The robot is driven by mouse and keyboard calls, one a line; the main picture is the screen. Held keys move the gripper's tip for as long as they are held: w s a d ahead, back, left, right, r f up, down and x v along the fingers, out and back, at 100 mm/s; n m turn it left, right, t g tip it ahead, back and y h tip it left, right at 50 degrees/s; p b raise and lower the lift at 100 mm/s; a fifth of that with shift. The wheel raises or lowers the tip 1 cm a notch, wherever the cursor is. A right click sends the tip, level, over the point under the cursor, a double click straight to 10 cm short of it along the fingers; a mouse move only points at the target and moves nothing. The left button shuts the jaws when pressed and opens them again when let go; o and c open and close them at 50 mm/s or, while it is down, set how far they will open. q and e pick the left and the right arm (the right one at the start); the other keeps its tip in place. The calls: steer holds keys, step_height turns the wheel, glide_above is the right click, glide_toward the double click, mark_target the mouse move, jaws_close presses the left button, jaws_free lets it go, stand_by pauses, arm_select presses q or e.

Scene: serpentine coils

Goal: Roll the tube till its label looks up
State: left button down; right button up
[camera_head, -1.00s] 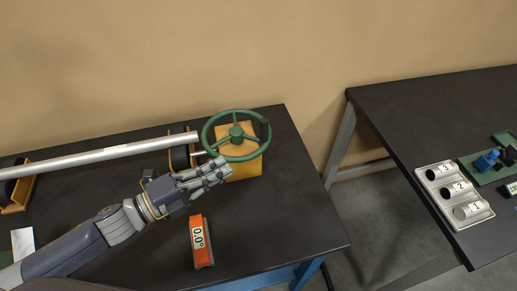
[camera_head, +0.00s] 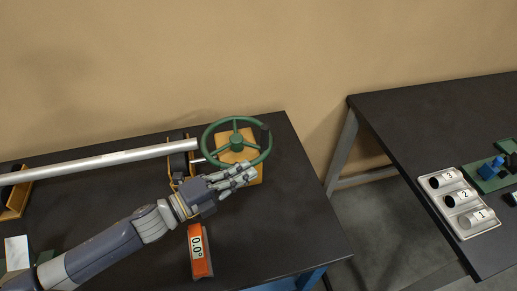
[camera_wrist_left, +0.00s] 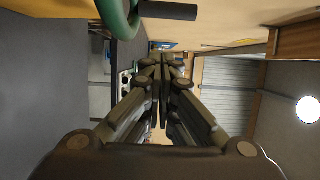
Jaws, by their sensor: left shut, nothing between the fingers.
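The long silver tube (camera_head: 100,161) lies nearly level across the left table, its right end in a yellow bracket with a dark roller (camera_head: 178,164). A faint pale patch shows on its side; I cannot tell whether it is the label. A green handwheel (camera_head: 236,143) with a black knob (camera_head: 265,127) stands at a yellow block near the tube's right end. My left gripper (camera_head: 250,172) is shut and empty, in front of and below the wheel. The left wrist view shows the closed fingers (camera_wrist_left: 166,62), with the wheel rim (camera_wrist_left: 113,18) and black knob (camera_wrist_left: 168,11) above. My right gripper is out of view.
An orange device reading 0.0° (camera_head: 200,252) lies near my left forearm. A yellow bracket (camera_head: 14,200) stands at the tube's left. A tray with numbered cylinders (camera_head: 452,220) sits on the right table, past a gap. The table's front right is clear.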

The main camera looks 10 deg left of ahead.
arm_select(q)
steer(key=w+d+p, duration=0.2)
steer(key=w+d, duration=0.1)
steer(key=w, duration=0.3)
steer(key=shift+w+p, duration=0.15)
steer(key=shift+p, duration=0.15)
steer(key=shift+w+d+r, duration=0.1)
steer(key=shift+w+d, duration=0.2)
steer(key=shift+w, duration=0.3)
steer(key=shift+a, duration=0.1)
